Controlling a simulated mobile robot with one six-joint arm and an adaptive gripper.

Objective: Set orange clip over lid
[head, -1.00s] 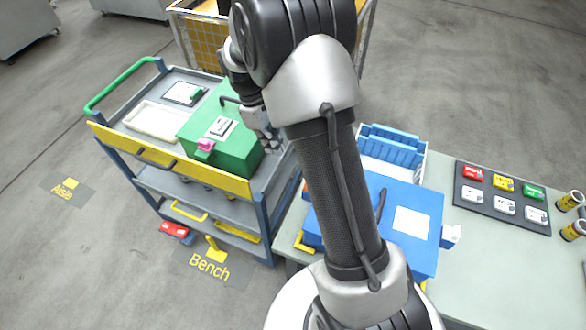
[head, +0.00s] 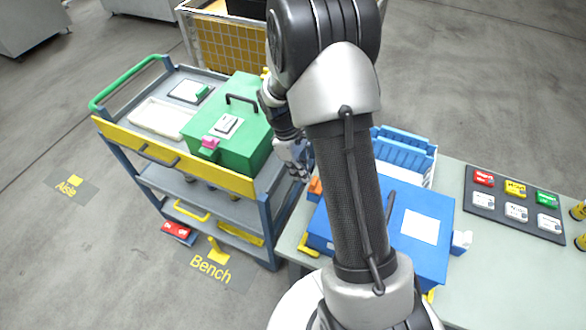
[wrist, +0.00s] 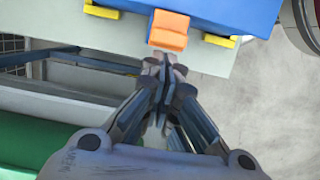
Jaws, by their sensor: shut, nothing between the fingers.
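The orange clip (head: 315,186) is at the left side of the blue box (head: 436,262), mostly hidden by my arm in the head view. In the wrist view the orange clip (wrist: 169,30) sticks out from the edge of the blue box (wrist: 228,12). My gripper (wrist: 165,68) is shut and empty. In the wrist view its fingertips appear just short of the clip; I cannot tell the exact gap. In the head view my gripper (head: 302,175) is between the cart and the blue box. The blue lid has a white label and a dark handle.
A cart (head: 180,152) at left carries a green box (head: 246,146) with a pink clip (head: 210,143). The bench (head: 500,262) holds a blue bin (head: 405,150) and a dark panel of coloured blocks (head: 512,203). Yellow pieces (wrist: 220,41) flank the orange clip.

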